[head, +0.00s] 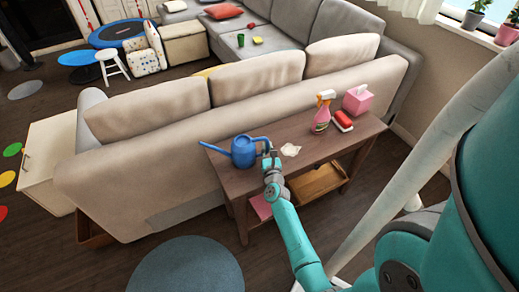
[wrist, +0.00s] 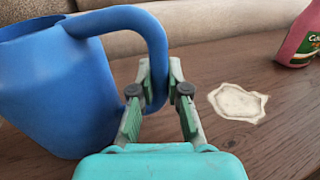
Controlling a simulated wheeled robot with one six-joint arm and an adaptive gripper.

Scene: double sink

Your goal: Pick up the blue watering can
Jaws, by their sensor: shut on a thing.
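The blue watering can (head: 243,152) stands at the left end of the brown console table behind the sofa, its spout pointing left and its handle to the right. In the wrist view the can's body (wrist: 50,90) fills the left side, and its curved handle comes down between the fingers. My gripper (head: 270,157) reaches the can from the front right. In the wrist view my gripper (wrist: 160,92) is shut on the handle. The can looks upright; I cannot tell whether its base touches the table.
The console table (head: 225,165) also holds a whitish patch (head: 290,150), a pink spray bottle (head: 322,113), a red sponge-like item (head: 343,121) and a pink tissue box (head: 358,98), all to the can's right. The beige sofa (head: 140,160) back rises just behind the table.

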